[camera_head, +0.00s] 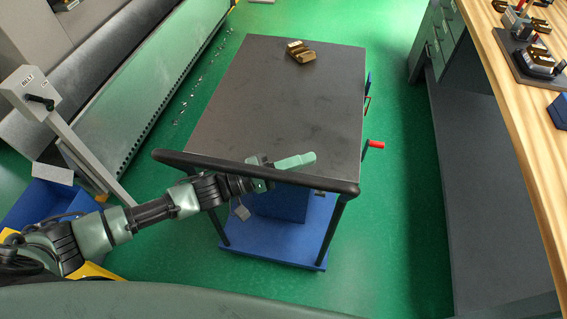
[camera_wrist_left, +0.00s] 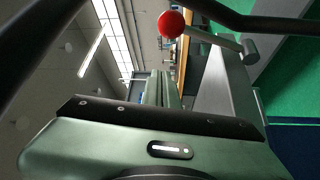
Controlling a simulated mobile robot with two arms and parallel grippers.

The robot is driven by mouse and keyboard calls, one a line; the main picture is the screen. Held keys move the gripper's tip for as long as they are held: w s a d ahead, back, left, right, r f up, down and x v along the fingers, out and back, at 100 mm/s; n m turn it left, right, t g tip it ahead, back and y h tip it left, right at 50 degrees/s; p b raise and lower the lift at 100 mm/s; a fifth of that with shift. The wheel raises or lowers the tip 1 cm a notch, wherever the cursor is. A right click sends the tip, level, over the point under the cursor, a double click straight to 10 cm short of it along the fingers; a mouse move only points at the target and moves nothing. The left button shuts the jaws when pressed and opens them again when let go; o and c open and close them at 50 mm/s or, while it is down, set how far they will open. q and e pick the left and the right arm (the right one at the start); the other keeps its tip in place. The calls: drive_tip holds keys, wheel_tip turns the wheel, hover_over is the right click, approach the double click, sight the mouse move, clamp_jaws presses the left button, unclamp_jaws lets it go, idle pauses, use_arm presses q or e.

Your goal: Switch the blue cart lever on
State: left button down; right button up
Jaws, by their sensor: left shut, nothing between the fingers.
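The cart has a dark flat top (camera_head: 285,95), a black push bar (camera_head: 200,162) at its near end and a blue lower shelf (camera_head: 275,243). A red-handled crank (camera_head: 375,144) sticks out from its right side. My left gripper (camera_head: 308,158) is shut and empty at the cart's near end, by the push bar, pointing right. In the left wrist view, a red ball knob (camera_wrist_left: 171,23) on a grey rod shows beyond the green gripper body (camera_wrist_left: 150,145), apart from it. I cannot tell whether this knob is the cart lever. My right gripper is out of view.
A brass-coloured part (camera_head: 300,51) lies at the cart's far end. A belt machine with a switch box (camera_head: 30,92) stands left. A wooden workbench (camera_head: 505,100) with fixtures stands right. Green floor (camera_head: 395,220) is clear between cart and bench.

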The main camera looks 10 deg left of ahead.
use_arm(q)
drive_tip(key=s, duration=0.1)
drive_tip(key=s+d+p, duration=0.1)
drive_tip(key=s+d, duration=0.1)
drive_tip(key=shift+d+f, duration=0.25)
drive_tip(key=shift+w, duration=0.1)
